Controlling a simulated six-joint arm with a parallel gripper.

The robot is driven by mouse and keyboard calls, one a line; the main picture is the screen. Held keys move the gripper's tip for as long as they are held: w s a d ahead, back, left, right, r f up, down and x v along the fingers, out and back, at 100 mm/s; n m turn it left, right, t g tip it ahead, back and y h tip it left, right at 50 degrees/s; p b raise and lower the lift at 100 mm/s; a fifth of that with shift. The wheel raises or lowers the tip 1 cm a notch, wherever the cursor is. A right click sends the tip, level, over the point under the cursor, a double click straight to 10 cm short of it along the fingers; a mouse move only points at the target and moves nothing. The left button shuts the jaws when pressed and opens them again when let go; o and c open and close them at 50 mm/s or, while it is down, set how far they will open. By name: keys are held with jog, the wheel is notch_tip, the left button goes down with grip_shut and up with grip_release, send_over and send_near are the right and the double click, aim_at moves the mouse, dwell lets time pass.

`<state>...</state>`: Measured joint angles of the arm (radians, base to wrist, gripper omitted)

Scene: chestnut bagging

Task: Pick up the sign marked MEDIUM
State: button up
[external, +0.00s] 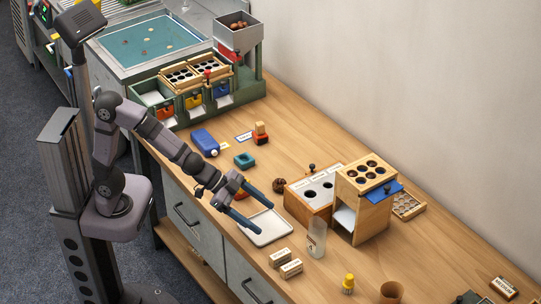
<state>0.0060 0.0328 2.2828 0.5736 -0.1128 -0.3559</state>
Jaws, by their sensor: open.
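A small white sign in a wooden holder (504,287) stands at the lower right of the table, near the picture's edge. Its dark lettering looks like MEDIUM, but it is small. Two more small white signs on wooden blocks, one (280,257) behind the other (291,268), stand near the front edge; I cannot read their words. My gripper (262,216) is open and empty, its two blue fingers apart above the white tray (268,238). It is well to the left of the lower-right sign and up-left of the pair.
A clear bottle (317,240) stands right of the tray. Behind it are a wooden box with holes (310,190) and a taller wooden stand (362,205). A yellow-topped bottle (348,283) and brown cup (391,292) stand in front.

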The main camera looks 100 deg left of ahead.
aim_at(291, 264)
jog(key=w+h, duration=0.1)
jog(key=w, duration=0.1)
jog(key=w+d+m+t+h+b, duration=0.1)
jog(key=w, duration=0.1)
jog(key=w+d+m+b, duration=0.1)
jog(key=w, duration=0.1)
jog(key=shift+d+r+t+h, duration=0.25)
jog(key=shift+r+t+h, duration=0.15)
jog(key=d+m+h+b, duration=0.1)
jog(key=w+d+m+h+b, duration=0.1)
jog(key=d+h, duration=0.1)
jog(key=shift+w+f, duration=0.15)
jog(key=shift+s+d+f+m+g+h+b, duration=0.15)
jog(key=shift+d+f+m+g+h+b, duration=0.2)
jog(key=shift+d+h, duration=0.2)
jog(key=shift+s+d+f+m+g+h+b, duration=0.15)
jog(key=shift+d+f+m+g+h+b, duration=0.05)
jog(key=shift+d+m+g+h+b, duration=0.3)
jog(key=shift+s+d+f+m+g+h, duration=0.25)
jog(key=shift+s+d+f+g+h, duration=0.1)
jog(key=shift+g+h, duration=0.1)
jog(key=shift+b+x, duration=1.25)
jog(key=shift+x, duration=1.7)
jog(key=shift+w+d+f, duration=0.25)
jog(key=shift+w+d, duration=0.15)
jog(key=shift+d, duration=0.05)
jog(key=c, duration=1.1)
